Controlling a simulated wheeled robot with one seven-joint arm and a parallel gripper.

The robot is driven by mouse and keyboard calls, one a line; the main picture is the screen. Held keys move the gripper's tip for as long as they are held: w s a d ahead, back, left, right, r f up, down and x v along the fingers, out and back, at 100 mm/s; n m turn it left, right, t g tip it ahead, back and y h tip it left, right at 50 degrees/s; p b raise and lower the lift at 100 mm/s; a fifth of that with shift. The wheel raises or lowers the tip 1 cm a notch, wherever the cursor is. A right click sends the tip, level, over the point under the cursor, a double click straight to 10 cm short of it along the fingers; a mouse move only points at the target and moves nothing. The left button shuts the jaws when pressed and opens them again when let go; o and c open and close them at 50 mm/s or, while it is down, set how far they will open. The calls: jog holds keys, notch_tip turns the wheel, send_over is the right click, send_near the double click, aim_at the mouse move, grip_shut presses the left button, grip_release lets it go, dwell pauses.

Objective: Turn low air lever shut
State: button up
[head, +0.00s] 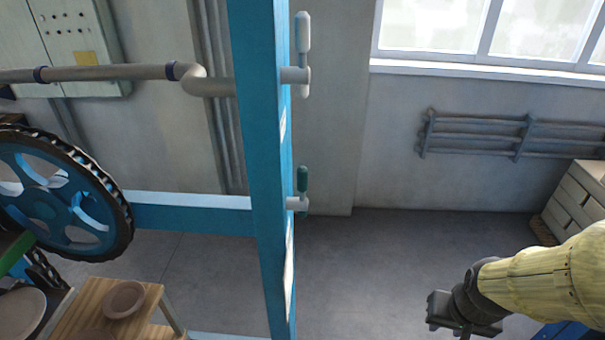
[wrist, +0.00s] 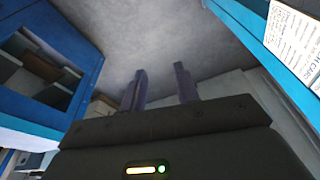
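Two levers are on the right side of the blue post (head: 262,150) in the head view. The lower lever (head: 303,180) has a dark green upright handle on a short grey stub. The upper lever (head: 303,38) has a pale grey upright handle on a similar stub. My gripper (head: 445,312) is at the lower right of the head view, well apart from both levers. In the wrist view my gripper (wrist: 160,70) has its two fingers apart with nothing between them. Neither lever can be made out in the wrist view.
A large blue wheel (head: 60,195) and a wooden board (head: 88,315) with a bowl (head: 124,299) are at the left. A grey pipe (head: 120,73) meets the post. The floor (head: 375,255) right of the post is clear. A blue cabinet (wrist: 50,65) fills the wrist view's left side.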

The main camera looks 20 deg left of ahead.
jog(key=w+a+r+n+t+y+b, duration=0.4)
jog(key=w+a+t+b, duration=0.35)
jog(key=w+a, duration=0.3)
jog(key=s+a+r+n+t+y+b, duration=0.2)
jog(key=a+r+y, duration=0.5)
jog(key=a, duration=0.6)
notch_tip(320, 180, up, 2)
jog(key=shift+s+r+n+t+y+b, duration=0.1)
jog(key=shift+s+n+t+y+b, duration=0.3)
jog(key=shift+s+n+t, duration=0.6)
jog(key=shift+w+g+p, duration=0.2)
jog(key=shift+g+p, duration=0.05)
jog(key=shift+p, duration=0.05)
